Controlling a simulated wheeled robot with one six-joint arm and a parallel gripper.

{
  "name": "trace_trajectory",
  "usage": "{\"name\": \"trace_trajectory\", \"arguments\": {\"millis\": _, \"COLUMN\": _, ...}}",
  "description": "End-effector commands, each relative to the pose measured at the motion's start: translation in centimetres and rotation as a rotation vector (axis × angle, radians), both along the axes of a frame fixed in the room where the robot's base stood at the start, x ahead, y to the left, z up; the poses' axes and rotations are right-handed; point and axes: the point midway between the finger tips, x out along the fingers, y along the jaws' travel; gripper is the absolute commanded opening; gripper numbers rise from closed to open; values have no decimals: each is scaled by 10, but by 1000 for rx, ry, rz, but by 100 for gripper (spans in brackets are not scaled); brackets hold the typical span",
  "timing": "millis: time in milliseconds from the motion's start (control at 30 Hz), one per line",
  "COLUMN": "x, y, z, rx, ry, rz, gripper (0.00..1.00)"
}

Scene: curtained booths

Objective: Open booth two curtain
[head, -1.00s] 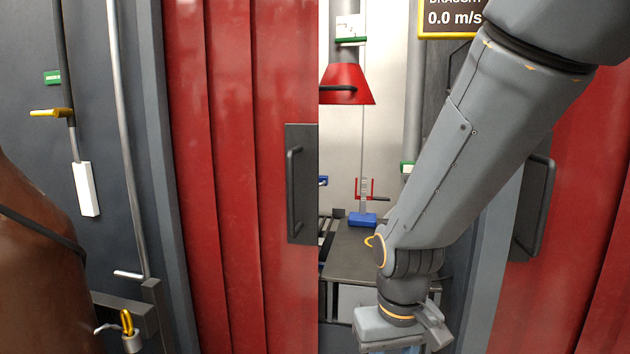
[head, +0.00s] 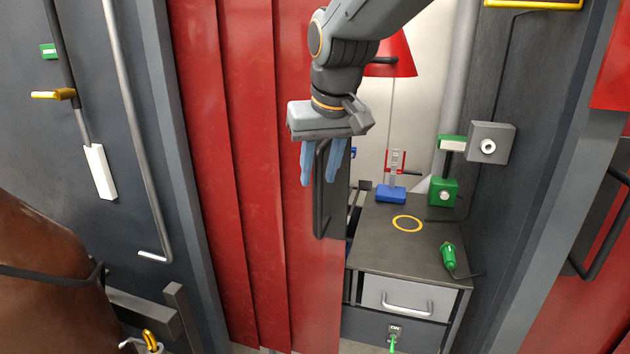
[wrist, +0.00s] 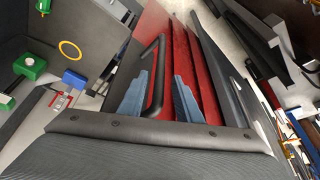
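A red curtain (head: 235,170) covers the left part of a booth opening, and its right part stands open. No booth number is readable. A dark plate with a black bar handle (head: 321,215) sits at the curtain's right edge. My gripper (head: 319,180) is at the upper part of this handle with its blue fingers apart and pointing down. In the wrist view the handle (wrist: 157,75) lies between the two open fingers. A gap shows beside each finger; I cannot tell whether either touches the bar.
Inside the booth stands a dark cabinet (head: 382,258) with a drawer, a green tool (head: 448,257) and a blue-based stand (head: 391,193). A red lamp (head: 397,58) hangs above. A brown rounded object (head: 45,275) stands at lower left. Another red curtain is at right.

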Motion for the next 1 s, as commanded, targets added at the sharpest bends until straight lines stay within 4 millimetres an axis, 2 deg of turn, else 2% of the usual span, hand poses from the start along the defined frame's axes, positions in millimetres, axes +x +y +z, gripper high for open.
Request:
{"name": "trace_trajectory", "arguments": {"millis": 100, "x": 6, "y": 0, "z": -19, "rx": -1, "ry": 5, "rz": -2, "gripper": 31}}
{"name": "trace_trajectory", "arguments": {"millis": 300, "x": 15, "y": 3, "z": -38, "rx": -1, "ry": 3, "rz": -1, "gripper": 31}}
{"name": "trace_trajectory", "arguments": {"millis": 667, "x": 17, "y": 5, "z": -44, "rx": 1, "ry": 0, "rz": 1, "gripper": 31}}
{"name": "trace_trajectory", "arguments": {"millis": 867, "x": 17, "y": 5, "z": -44, "rx": 0, "ry": 0, "rz": 2, "gripper": 1}}
{"name": "trace_trajectory", "arguments": {"millis": 1000, "x": 17, "y": 5, "z": -44, "rx": 0, "ry": 0, "rz": 2, "gripper": 0}}
